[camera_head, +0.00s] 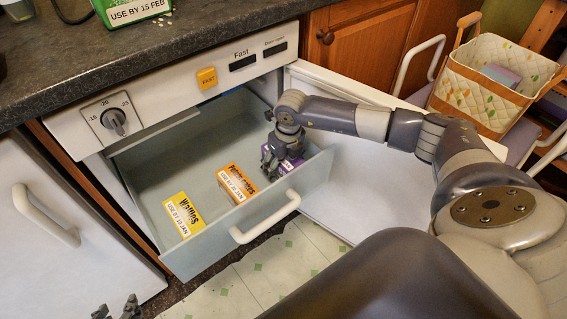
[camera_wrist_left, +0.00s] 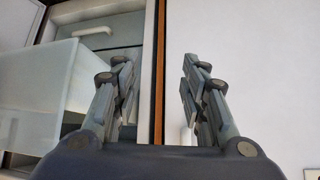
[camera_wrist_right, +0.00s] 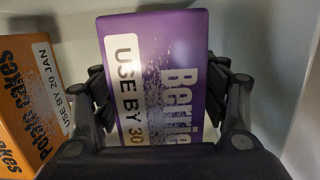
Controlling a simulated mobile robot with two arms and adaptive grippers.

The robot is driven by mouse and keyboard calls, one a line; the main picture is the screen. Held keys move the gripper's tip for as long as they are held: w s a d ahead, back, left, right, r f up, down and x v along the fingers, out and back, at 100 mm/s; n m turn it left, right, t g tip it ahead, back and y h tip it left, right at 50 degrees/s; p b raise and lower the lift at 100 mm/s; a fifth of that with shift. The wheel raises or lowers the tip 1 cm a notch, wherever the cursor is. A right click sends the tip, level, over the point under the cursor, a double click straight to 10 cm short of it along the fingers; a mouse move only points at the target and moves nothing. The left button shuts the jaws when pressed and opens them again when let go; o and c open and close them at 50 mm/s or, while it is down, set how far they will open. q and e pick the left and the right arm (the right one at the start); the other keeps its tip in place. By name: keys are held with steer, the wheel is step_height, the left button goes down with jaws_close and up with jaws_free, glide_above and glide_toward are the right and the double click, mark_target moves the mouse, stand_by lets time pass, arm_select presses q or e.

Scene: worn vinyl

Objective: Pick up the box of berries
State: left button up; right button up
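The purple box of berries (camera_wrist_right: 165,75) lies in the open freezer drawer, its label reading "Berries" and "USE BY 30" with the rest hidden. In the head view the box (camera_head: 291,164) shows only in part at the drawer's right end, under my right gripper (camera_head: 270,165). In the right wrist view the fingers of my right gripper (camera_wrist_right: 165,100) stand on both sides of the box. I cannot tell whether they touch it. My left gripper (camera_wrist_left: 160,85) is open and empty outside the drawer; its tips (camera_head: 117,310) show at the bottom of the head view.
An orange potato cakes box (camera_head: 236,183) and a yellow waffles box (camera_head: 184,214) lie in the drawer (camera_head: 165,165). The drawer's front wall and handle (camera_head: 266,220) stand before them. An open white door (camera_head: 350,180) and a basket (camera_head: 490,85) are at right.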

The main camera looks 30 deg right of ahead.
steer(key=c, duration=0.9)
steer(key=shift+c, duration=0.4)
steer(key=shift+r, duration=0.2)
